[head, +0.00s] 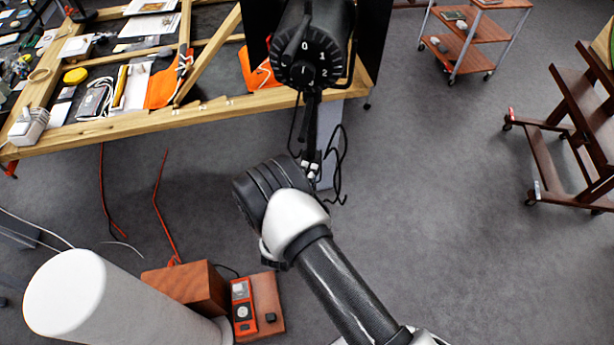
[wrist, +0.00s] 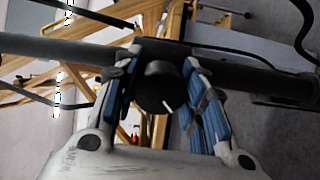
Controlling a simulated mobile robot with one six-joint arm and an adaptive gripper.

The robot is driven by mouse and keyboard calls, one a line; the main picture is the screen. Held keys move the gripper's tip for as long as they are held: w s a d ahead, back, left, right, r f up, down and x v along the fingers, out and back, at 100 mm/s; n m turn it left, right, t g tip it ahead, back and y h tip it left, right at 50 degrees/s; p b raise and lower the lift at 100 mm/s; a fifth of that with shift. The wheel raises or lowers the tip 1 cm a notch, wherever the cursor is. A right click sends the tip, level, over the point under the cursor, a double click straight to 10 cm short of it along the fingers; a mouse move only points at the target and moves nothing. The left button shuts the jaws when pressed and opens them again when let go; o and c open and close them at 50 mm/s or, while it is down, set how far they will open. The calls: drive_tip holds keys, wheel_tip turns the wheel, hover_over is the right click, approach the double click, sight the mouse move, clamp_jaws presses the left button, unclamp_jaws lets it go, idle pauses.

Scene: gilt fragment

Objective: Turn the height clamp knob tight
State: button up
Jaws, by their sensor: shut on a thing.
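The height clamp knob (wrist: 157,88) is round and black with a white mark on its face. In the wrist view it sits between the blue-padded fingers of my gripper (wrist: 160,72), which is shut on it. A dark post (wrist: 60,50) runs across the picture behind the knob. In the head view my black-and-white wrist (head: 290,212) is beside the lower part of a black stand (head: 310,125). The knob and fingertips cannot be made out there. A black dial head (head: 307,62) marked 0, 1, 2 tops the stand.
A wooden-framed table (head: 130,132) with tools and papers stands behind at left. Dark cables (head: 335,170) hang beside the stand. A red device (head: 242,305) and wooden box (head: 187,288) are at lower left. Shelved carts (head: 470,45) stand at right; the grey floor between is clear.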

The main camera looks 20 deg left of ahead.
drive_tip(key=o, duration=1.1)
drive_tip(key=s, duration=1.2)
drive_tip(key=shift+d+r, duration=0.15)
